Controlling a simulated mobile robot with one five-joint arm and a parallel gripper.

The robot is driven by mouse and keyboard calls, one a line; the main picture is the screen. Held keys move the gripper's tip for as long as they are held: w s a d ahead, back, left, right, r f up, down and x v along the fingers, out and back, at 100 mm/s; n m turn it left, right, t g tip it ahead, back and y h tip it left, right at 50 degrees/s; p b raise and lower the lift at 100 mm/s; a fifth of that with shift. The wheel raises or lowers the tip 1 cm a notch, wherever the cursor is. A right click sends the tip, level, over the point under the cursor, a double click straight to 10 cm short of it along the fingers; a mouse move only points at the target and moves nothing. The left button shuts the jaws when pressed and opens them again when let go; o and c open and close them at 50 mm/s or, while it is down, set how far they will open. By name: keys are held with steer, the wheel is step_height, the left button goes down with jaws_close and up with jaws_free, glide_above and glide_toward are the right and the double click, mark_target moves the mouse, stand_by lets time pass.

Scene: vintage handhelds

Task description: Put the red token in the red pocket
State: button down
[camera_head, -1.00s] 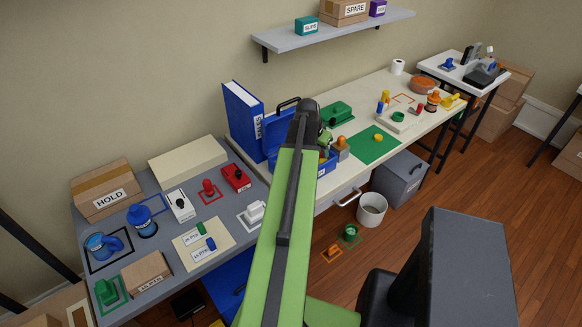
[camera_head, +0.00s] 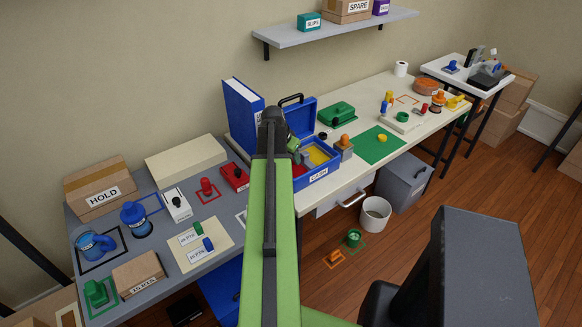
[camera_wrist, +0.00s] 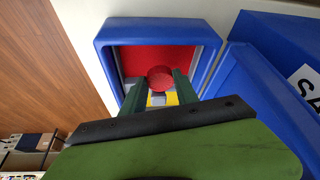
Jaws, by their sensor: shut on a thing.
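The blue cash box (camera_head: 318,179) stands open on the cream table, its lid raised behind it. It also shows in the wrist view (camera_wrist: 105,55). My gripper (camera_wrist: 160,82) is shut on the red token (camera_wrist: 160,77), a round red piece between the two green fingers. In the wrist view the token appears against the red pocket, near its edge toward the yellow pocket (camera_wrist: 172,98). Its height above the floor is unclear.
A blue binder (camera_head: 243,112) stands left of the box. An orange-knobbed stamp (camera_head: 344,146) stands close to its right, beside a green mat (camera_head: 381,147). The raised blue lid (camera_wrist: 260,100) is close to my gripper in the wrist view.

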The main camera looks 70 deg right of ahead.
step_height(320, 180, down, 4)
steer(key=b, duration=0.3)
steer(key=shift+f+b, duration=0.1)
steer(key=shift+b, duration=0.2)
steer(key=shift+r, duration=0.25)
steer(key=shift+f, duration=0.25)
steer(key=c, duration=0.9)
jaws_free()
steer(key=shift+r, duration=0.1)
steer(key=shift+c, duration=0.2)
steer(key=p+v, duration=1.1)
steer(key=v, duration=0.1)
steer(key=shift+r+p, duration=0.2)
steer(key=shift+p, duration=0.1)
